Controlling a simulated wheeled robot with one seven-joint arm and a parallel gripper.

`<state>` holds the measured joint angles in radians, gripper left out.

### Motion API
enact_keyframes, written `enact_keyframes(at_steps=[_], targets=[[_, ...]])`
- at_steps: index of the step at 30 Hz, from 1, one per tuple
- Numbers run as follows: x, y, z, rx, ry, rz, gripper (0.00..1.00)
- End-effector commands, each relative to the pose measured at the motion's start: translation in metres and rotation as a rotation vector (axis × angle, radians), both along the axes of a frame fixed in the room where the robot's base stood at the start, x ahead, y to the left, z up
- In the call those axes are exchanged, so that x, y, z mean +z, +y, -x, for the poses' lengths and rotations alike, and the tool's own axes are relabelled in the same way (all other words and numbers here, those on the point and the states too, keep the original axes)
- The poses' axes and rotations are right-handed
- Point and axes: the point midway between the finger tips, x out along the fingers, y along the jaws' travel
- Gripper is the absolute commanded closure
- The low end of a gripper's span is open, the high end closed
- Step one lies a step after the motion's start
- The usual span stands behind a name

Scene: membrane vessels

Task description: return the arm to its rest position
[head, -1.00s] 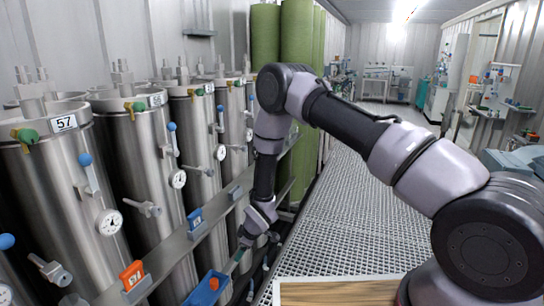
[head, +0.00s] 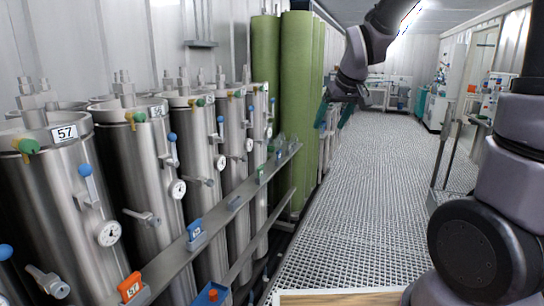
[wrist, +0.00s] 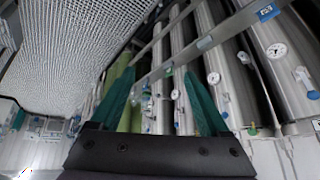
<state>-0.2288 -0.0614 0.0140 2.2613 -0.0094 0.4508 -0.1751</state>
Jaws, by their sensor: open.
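My gripper (head: 334,114) hangs in the upper middle of the head view, in front of the far aisle and right of the green columns. Its two teal fingers are spread apart with nothing between them. In the wrist view my gripper (wrist: 158,74) is also open and empty, with the vessels and rail beyond it. My arm is raised, and its upper links run out of the top of the head view.
Steel vessels (head: 66,190) with gauges and valves line the left wall. A rail (head: 215,217) with coloured tags runs before them. Green columns (head: 298,110) stand behind. The grated floor (head: 350,215) is clear. A wooden surface (head: 340,299) lies at the front.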

Motion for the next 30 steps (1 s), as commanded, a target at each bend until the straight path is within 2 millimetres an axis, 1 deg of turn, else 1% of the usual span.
enact_keyframes(at_steps=[1, 3, 5, 6, 8, 9, 12, 15, 18, 21, 30], targets=[[0.018, -0.014, 0.016, -0.049, -0.008, -0.025, 0.21], [0.036, -0.030, 0.041, -0.116, -0.005, -0.063, 0.21], [0.050, -0.042, 0.062, -0.172, -0.003, -0.095, 0.21], [0.057, -0.049, 0.078, -0.208, -0.001, -0.118, 0.21], [0.067, -0.059, 0.100, -0.263, 0.001, -0.153, 0.21], [0.072, -0.064, 0.115, -0.296, 0.002, -0.176, 0.21], [0.081, -0.075, 0.150, -0.371, 0.003, -0.229, 0.21], [0.085, -0.080, 0.176, -0.428, 0.006, -0.272, 0.21], [0.086, -0.083, 0.194, -0.463, 0.010, -0.301, 0.21], [0.086, -0.084, 0.202, -0.481, 0.012, -0.316, 0.21], [0.086, -0.084, 0.203, -0.485, 0.014, -0.319, 0.21]])
